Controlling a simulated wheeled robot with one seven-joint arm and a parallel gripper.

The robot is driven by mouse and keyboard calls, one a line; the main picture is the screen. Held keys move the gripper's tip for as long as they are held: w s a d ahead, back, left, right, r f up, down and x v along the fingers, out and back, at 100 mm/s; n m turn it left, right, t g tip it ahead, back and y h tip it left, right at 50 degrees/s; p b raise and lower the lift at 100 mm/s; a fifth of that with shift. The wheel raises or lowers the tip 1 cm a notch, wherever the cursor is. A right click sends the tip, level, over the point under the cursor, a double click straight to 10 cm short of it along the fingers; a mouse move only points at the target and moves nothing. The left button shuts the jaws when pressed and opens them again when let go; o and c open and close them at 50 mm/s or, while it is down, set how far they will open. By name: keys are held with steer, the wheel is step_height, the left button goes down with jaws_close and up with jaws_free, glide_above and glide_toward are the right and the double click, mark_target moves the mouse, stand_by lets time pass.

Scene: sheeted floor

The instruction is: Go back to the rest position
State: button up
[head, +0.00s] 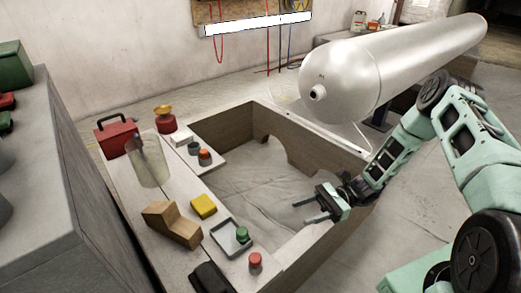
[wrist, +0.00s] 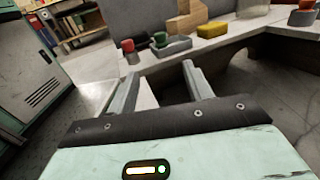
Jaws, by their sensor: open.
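My gripper (head: 318,203) is open and empty, hanging over the sheeted floor inside the wooden frame, near its right wall. Its two fingers also show in the wrist view (wrist: 160,82), spread apart with nothing between them. My arm reaches in from the right in the head view. The gripper is apart from the objects on the bench (head: 118,176) to its left.
Bench items include a yellow block (head: 203,206), a wooden stepped block (head: 172,224), a grey tray (head: 231,240), a red toolbox (head: 117,137) and a clear container (head: 149,160). A large metal tank (head: 400,68) stands behind my arm. The wooden frame (head: 240,125) surrounds open floor.

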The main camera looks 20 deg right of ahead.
steer(key=shift+r, duration=0.1)
steer(key=s+a+r+n+g+h+p, duration=0.1)
steer(key=s+a+r+n+g+h, duration=0.2)
steer(key=a+r+n+h, duration=0.4)
steer(key=s+a+r+n+g+h+p, duration=0.25)
steer(key=r+n, duration=0.25)
steer(key=r, duration=0.3)
steer(key=s+a+r+n+t+h+p, duration=0.35)
steer(key=s+r+n+t+h, duration=0.4)
steer(key=s+r+n, duration=0.65)
step_height(320, 180, up, 39)
steer(key=m+p, duration=0.1)
steer(key=p, duration=3.6)
steer(key=shift+w+a+g, duration=0.25)
steer(key=shift+a+g, duration=0.1)
steer(key=shift+g, duration=0.05)
